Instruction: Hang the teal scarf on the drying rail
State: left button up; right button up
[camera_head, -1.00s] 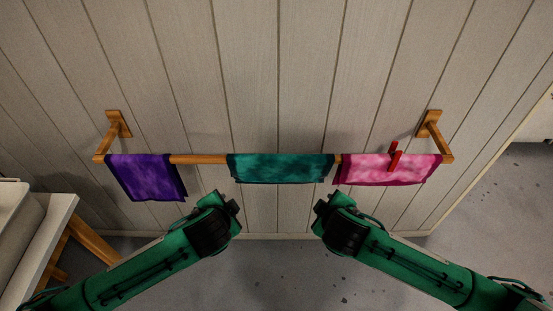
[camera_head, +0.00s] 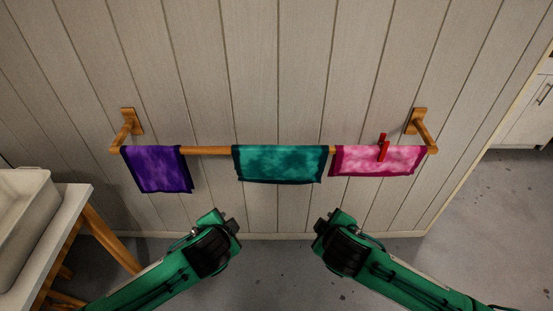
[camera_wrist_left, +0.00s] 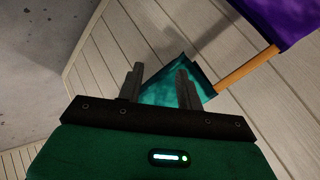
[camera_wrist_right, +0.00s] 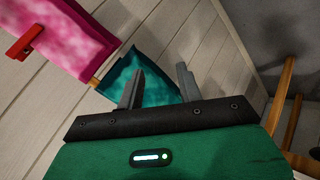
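The teal scarf (camera_head: 280,164) hangs folded over the middle of the wooden drying rail (camera_head: 208,150). It also shows beyond the fingers in the left wrist view (camera_wrist_left: 203,79) and the right wrist view (camera_wrist_right: 122,74). My left gripper (camera_head: 222,214) is below and left of the scarf, apart from it. Its fingers (camera_wrist_left: 158,82) are spread with nothing between them. My right gripper (camera_head: 331,216) is below and right of the scarf, apart from it. Its fingers (camera_wrist_right: 160,82) are also spread and empty.
A purple scarf (camera_head: 157,169) hangs at the rail's left end. A pink scarf (camera_head: 360,161) hangs at the right, with a red clip (camera_head: 382,147) on it. A table (camera_head: 68,228) with a pale basin (camera_head: 22,203) stands at the left. The floor below the rail is clear.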

pick_arm(q)
jog(key=shift+s, duration=0.35)
pick_arm(e)
jog(key=shift+s, duration=0.35)
pick_arm(q)
jog(key=shift+w+f, duration=0.1)
pick_arm(e)
jog(key=shift+w+f, duration=0.1)
